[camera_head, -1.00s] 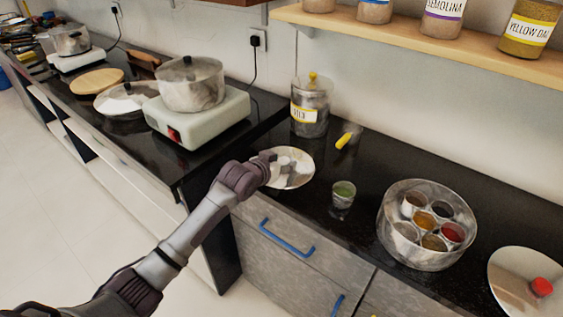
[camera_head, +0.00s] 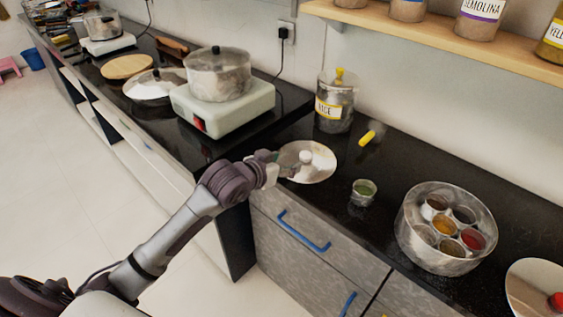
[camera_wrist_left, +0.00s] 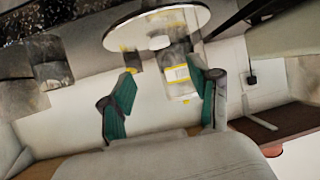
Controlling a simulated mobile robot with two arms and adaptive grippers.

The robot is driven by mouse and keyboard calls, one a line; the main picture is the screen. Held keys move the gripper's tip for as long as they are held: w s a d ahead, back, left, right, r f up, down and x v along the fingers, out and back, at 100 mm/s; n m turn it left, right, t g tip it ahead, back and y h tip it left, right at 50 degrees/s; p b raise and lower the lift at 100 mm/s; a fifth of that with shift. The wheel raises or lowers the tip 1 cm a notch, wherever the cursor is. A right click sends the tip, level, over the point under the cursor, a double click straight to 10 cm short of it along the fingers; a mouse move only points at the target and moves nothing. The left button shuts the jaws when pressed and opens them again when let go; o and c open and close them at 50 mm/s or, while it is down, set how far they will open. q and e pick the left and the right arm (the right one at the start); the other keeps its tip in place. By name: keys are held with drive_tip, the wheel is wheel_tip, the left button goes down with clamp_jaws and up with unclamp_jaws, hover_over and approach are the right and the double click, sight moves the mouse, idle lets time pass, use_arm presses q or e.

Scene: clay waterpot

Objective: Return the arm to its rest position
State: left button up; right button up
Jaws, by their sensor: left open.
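My left arm comes in from the lower left of the head view. Its gripper (camera_head: 270,163) is at the left edge of a round metal lid (camera_head: 322,171) with a pale knob, which lies on the dark counter. In the left wrist view the two green-padded fingers of this gripper (camera_wrist_left: 163,74) stand apart with nothing held between them. The lid (camera_wrist_left: 118,38) shows beyond the fingertips there. My right gripper is not in view.
A labelled jar (camera_head: 334,105) stands behind the lid, and a small cup (camera_head: 362,193) stands to its right. A spice tin (camera_head: 437,257) is further right. A pot (camera_head: 218,78) sits on a white stove (camera_head: 240,108) at the back left. Open floor (camera_head: 110,205) lies left of the arm.

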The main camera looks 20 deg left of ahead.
use_arm(q)
drive_tip(key=shift+s+a+r, duration=0.1)
drive_tip(key=shift+s+r, duration=0.1)
drive_tip(key=shift+s, duration=0.25)
drive_tip(key=s+d+f+g+y, duration=0.1)
drive_tip(key=s+d+f+g, duration=0.25)
drive_tip(key=s+f, duration=0.9)
drive_tip(key=s+a+f+g+y, duration=0.2)
drive_tip(key=s+g, duration=0.3)
drive_tip(key=s, duration=1.5)
wheel_tip(320, 180, down, 24)
drive_tip(key=g+p, duration=0.2)
drive_tip(key=s+a+f+p, duration=0.2)
drive_tip(key=s+f, duration=1.2)
drive_tip(key=s, duration=0.3)
drive_tip(key=shift+s+a+f+g, duration=0.2)
drive_tip(key=shift+s+a+g, duration=0.1)
drive_tip(key=shift+g, duration=0.15)
